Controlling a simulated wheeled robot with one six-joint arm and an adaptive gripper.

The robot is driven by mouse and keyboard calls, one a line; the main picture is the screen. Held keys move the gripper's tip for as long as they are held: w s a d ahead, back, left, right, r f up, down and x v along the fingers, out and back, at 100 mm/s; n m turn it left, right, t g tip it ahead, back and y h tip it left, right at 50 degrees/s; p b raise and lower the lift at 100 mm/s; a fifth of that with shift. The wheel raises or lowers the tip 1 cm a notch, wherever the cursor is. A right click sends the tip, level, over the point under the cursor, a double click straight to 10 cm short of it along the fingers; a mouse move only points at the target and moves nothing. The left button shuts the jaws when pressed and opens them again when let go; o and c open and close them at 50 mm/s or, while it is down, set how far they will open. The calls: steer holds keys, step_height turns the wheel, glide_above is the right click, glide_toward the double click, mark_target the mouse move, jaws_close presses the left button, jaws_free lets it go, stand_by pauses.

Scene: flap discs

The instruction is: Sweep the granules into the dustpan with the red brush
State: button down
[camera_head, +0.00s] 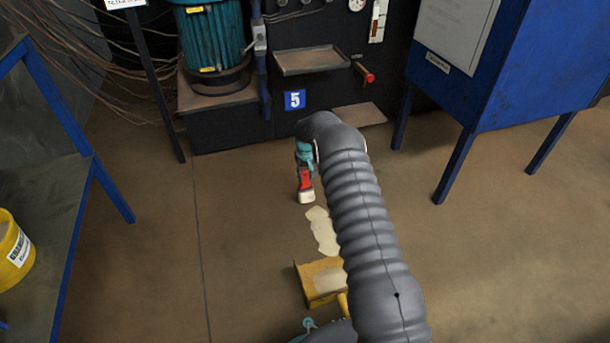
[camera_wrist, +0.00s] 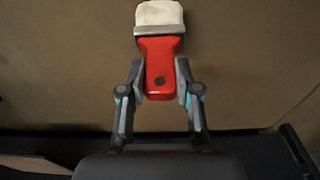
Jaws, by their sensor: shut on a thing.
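My gripper (camera_wrist: 159,88) is shut on the red handle of the brush (camera_wrist: 159,55), whose pale bristles point away from the jaws. In the head view the brush (camera_head: 305,184) hangs bristles down, just beyond the pale granules; I cannot tell whether it touches the floor. The granules (camera_head: 322,232) lie in a ragged patch on the brown floor between brush and dustpan. The yellow dustpan (camera_head: 308,270) lies nearer to me, with pale granules in it. My grey arm hides part of the dustpan's right side and possibly some granules.
A machine with a teal motor (camera_head: 212,40) and a small tray shelf (camera_head: 311,61) stands at the back. A blue cabinet (camera_head: 520,60) on legs stands at the right. A blue-framed table (camera_head: 45,190) with a yellow bucket (camera_head: 14,250) is at the left. The floor around the granules is clear.

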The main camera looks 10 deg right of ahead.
steer(key=shift+f, duration=0.85)
steer(key=shift+r, duration=0.1)
steer(key=shift+s+r+p, duration=0.1)
steer(key=shift+s+p, duration=0.25)
steer(key=shift+s+d+r+p, duration=0.1)
steer(key=shift+s+d+p, duration=0.1)
steer(key=shift+s+p, duration=0.4)
steer(key=s+d+p, duration=0.2)
steer(key=s, duration=0.8)
steer(key=s+d+p, duration=0.2)
steer(key=s+p, duration=0.1)
steer(key=s, duration=0.8)
steer(key=shift+f, duration=0.45)
steer(key=shift+r, duration=0.15)
stand_by(0.3)
steer(key=shift+w+r+p, duration=0.15)
steer(key=shift+r+p, duration=0.55)
steer(key=shift+r, duration=0.55)
steer(key=shift+w+r+p, duration=0.1)
steer(key=shift+r+p, duration=0.55)
steer(key=shift+r, duration=0.6)
